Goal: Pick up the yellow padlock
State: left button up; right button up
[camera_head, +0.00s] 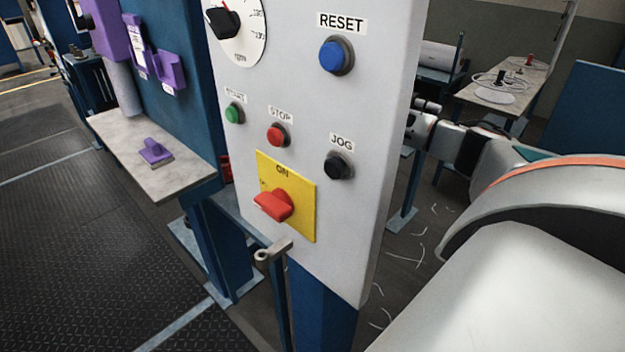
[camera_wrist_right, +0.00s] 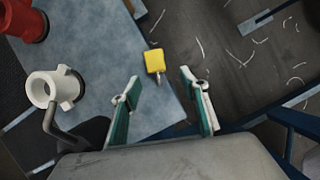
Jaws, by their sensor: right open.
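The yellow padlock (camera_wrist_right: 154,60) shows in the right wrist view, on or above the corner of a blue-grey surface. Its metal shackle points toward my right gripper (camera_wrist_right: 158,75). That gripper is open, with its two green-lined fingers apart on either side of the line to the padlock, and nothing is between them. The padlock is just beyond the fingertips; whether they touch it I cannot tell. In the head view my right arm reaches behind the control panel (camera_head: 356,228), which hides the gripper and the padlock. My left gripper is in neither view.
The panel carries a red switch on a yellow plate (camera_head: 303,221) and several buttons. A purple tool (camera_head: 155,152) lies on a shelf (camera_head: 118,127) at left. The wrist view shows a white ring-shaped fitting (camera_wrist_right: 65,82) and a red cylinder (camera_wrist_right: 24,22) at left.

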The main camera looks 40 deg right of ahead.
jog(key=b+x, duration=0.2)
jog(key=x, duration=0.1)
jog(key=b+x, duration=0.2)
jog(key=shift+a, duration=0.4)
jog(key=shift+w+f, duration=0.1)
jog(key=shift+w, duration=0.05)
jog(key=shift+r, duration=0.25)
jog(key=c, duration=1.2)
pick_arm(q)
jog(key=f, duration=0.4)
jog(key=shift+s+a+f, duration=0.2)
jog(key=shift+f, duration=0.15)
pick_arm(e)
grip_shut()
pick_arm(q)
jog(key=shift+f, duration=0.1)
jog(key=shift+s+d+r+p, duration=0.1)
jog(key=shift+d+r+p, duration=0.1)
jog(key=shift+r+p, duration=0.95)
pick_arm(e)
notch_tip(320, 180, up, 20)
